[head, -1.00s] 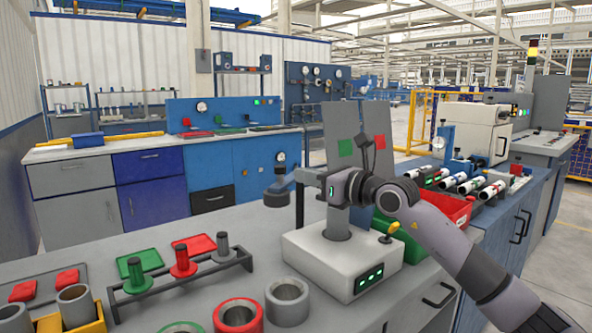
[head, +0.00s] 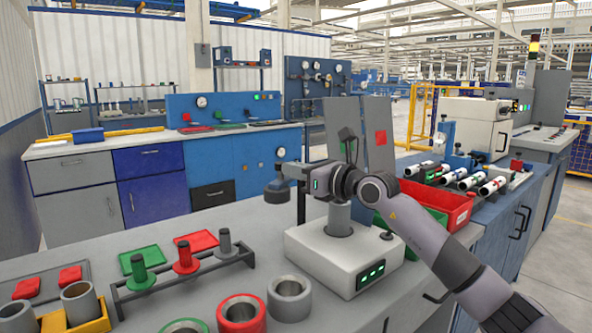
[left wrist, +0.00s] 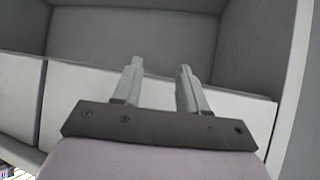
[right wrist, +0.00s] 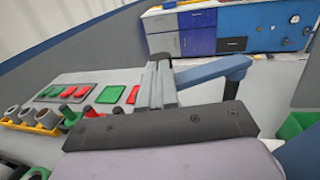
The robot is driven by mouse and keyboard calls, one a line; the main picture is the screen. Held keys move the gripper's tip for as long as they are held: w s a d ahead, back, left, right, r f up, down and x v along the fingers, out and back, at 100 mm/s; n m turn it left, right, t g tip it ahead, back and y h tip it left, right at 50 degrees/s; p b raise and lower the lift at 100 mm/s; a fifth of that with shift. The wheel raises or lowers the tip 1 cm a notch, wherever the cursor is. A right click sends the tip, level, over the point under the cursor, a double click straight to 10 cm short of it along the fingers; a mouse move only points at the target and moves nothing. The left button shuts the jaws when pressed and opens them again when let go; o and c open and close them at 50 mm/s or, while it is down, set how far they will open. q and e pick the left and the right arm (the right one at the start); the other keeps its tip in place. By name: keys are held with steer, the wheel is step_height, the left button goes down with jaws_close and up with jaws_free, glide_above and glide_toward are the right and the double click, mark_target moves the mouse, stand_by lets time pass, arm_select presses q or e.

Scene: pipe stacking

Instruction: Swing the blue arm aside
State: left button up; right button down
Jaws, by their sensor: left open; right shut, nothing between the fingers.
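The blue arm is mostly hidden by my right gripper in the head view; its dark round end (head: 278,188) shows to the left of the gripper. In the right wrist view the blue arm (right wrist: 212,72) runs right from beside my fingers, with a dark cylinder (right wrist: 232,88) under its far end. My right gripper (right wrist: 158,82) is shut and empty, close beside the blue arm; I cannot tell whether they touch. The grey post (head: 338,217) stands on a white base (head: 335,255) with green lights. My left gripper (left wrist: 158,82) is open and empty before grey panels.
Left of the base on the grey bench (head: 240,225) stand a peg rack (head: 183,270), a red ring (head: 241,315) and a grey ring (head: 289,298). A red bin (head: 447,205) is at the right. Upright grey panels (head: 372,120) stand behind the gripper.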

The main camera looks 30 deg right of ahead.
mark_target(279, 183)
steer(key=shift+w+a+r+p, duration=0.15)
steer(key=shift+w+a+p, duration=0.7)
steer(key=shift+w+a, duration=0.4)
steer(key=shift+a+p+x, duration=0.2)
steer(key=shift+p+x, duration=0.35)
steer(key=shift+x, duration=0.45)
arm_select(q)
steer(key=shift+w+a+r+p, duration=0.1)
steer(key=shift+w+a+r, duration=0.05)
steer(key=shift+r, duration=0.45)
steer(key=shift+w+a+r+p, duration=0.1)
steer(key=shift+w+a+r, duration=0.1)
steer(key=shift+r, duration=0.4)
steer(key=shift+w+a+r+p, duration=0.1)
steer(key=shift+w+r, duration=0.05)
steer(key=shift+r, duration=0.45)
arm_select(e)
steer(key=shift+w+a, duration=0.3)
steer(key=shift+w, duration=0.3)
arm_select(q)
steer(key=shift+s+a, duration=0.1)
steer(key=shift+a, duration=0.05)
arm_select(e)
steer(key=shift+f, duration=0.2)
